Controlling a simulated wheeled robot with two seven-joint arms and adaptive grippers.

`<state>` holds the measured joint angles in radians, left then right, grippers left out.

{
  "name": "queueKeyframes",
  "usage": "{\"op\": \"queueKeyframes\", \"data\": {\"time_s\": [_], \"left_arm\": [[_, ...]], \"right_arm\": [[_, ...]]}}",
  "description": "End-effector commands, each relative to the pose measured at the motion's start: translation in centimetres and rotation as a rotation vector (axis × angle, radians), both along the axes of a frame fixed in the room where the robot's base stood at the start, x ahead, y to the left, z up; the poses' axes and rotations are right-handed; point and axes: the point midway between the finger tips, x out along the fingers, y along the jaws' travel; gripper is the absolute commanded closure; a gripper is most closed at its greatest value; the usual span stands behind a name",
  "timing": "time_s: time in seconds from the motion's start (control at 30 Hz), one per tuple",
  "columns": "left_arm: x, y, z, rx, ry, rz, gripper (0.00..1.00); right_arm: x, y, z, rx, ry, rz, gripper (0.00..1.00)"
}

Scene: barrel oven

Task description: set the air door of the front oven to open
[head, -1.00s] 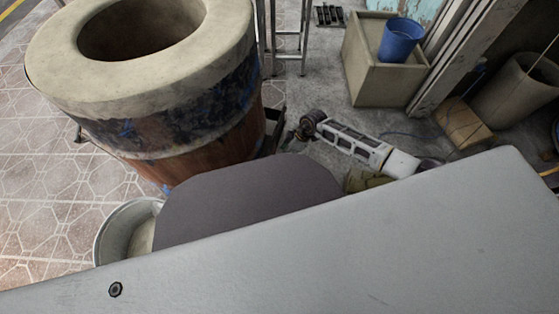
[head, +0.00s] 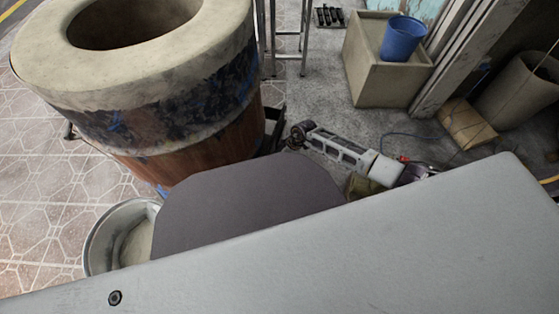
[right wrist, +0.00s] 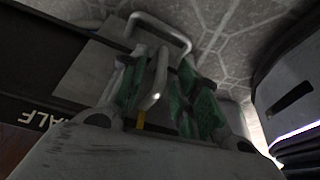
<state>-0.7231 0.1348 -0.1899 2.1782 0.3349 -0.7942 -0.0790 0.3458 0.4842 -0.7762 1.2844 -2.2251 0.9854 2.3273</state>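In the head view a barrel oven (head: 190,140) stands at the upper left, with a thick pale rim, a dark blue-black band and a brown lower body. Its air door cannot be made out there. In the right wrist view a bent metal handle (right wrist: 158,80) stands between the fingers of my right gripper (right wrist: 160,95). The green-padded fingers are apart, one on each side of the handle, with a gap on the right. My left gripper is in neither view.
A metal bucket (head: 100,245) stands at the oven's near foot. A white long device (head: 345,150) lies right of the oven. A square planter (head: 375,80) with a blue bucket (head: 403,40) stands at the back, beside another pot (head: 520,95). Tiled floor is clear at left.

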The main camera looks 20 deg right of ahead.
Motion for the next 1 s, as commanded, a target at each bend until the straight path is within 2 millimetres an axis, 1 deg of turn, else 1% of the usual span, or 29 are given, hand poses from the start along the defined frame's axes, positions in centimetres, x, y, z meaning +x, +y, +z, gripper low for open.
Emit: {"op": "queueKeyframes", "data": {"time_s": [0.17, 0.5, 0.57, 0.77, 1.0], "left_arm": [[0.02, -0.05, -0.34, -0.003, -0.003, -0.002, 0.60], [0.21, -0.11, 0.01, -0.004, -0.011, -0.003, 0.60], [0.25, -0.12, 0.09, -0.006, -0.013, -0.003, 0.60], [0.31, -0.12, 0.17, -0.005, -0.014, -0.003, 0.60], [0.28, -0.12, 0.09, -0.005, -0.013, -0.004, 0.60]], "right_arm": [[0.12, 0.20, -0.56, 0.000, -0.001, 0.000, 0.68], [0.12, 0.24, -0.62, 0.000, -0.001, 0.000, 0.68], [0.12, 0.24, -0.62, 0.000, -0.001, 0.000, 0.74], [0.08, 0.26, -0.62, 0.000, 0.000, 0.000, 1.00], [-0.01, 0.32, -0.67, 0.000, 0.001, 0.003, 1.00]]}}
